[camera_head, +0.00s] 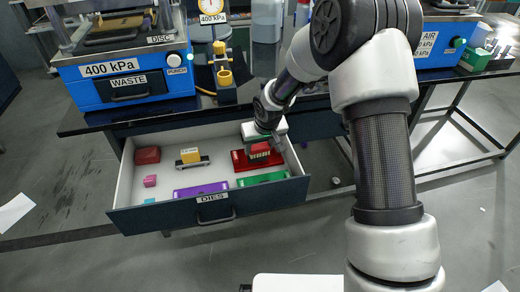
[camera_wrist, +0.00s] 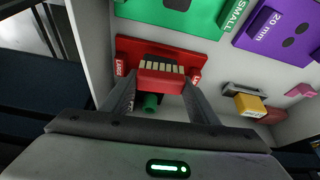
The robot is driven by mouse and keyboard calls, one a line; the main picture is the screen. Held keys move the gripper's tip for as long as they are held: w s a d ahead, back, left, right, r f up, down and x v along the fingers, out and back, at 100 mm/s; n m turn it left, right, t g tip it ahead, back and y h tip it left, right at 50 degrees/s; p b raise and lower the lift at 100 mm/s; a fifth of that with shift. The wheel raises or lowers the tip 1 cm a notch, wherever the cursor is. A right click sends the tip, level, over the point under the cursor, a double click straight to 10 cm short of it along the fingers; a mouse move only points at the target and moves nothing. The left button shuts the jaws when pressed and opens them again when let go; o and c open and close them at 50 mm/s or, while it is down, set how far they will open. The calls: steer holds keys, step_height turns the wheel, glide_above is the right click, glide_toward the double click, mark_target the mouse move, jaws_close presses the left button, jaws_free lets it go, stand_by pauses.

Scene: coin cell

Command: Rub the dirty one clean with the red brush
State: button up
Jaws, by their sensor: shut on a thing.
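My gripper (camera_wrist: 160,88) is shut on the red brush (camera_wrist: 161,78), a red block with a row of pale bristles. The brush (camera_head: 259,150) is over the red die plate (camera_wrist: 124,60), marked LARGE, at the right of the open drawer. I cannot tell whether the bristles touch the plate. The red plate (camera_head: 239,161) is partly hidden by the brush and gripper. The green plate (camera_wrist: 205,14), marked SMALL, and the purple plate (camera_wrist: 270,58), marked 20 mm, lie beside it.
The drawer (camera_head: 138,219), marked DIES, also holds a yellow-and-grey block (camera_head: 191,158), a dark red block (camera_head: 147,155), a pink block (camera_head: 150,181) and a cyan block (camera_head: 149,201). Its walls stand close around the gripper. A blue press (camera_head: 120,85) stands above on the bench.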

steer(key=shift+r+p, duration=0.7)
steer(key=shift+r, duration=0.85)
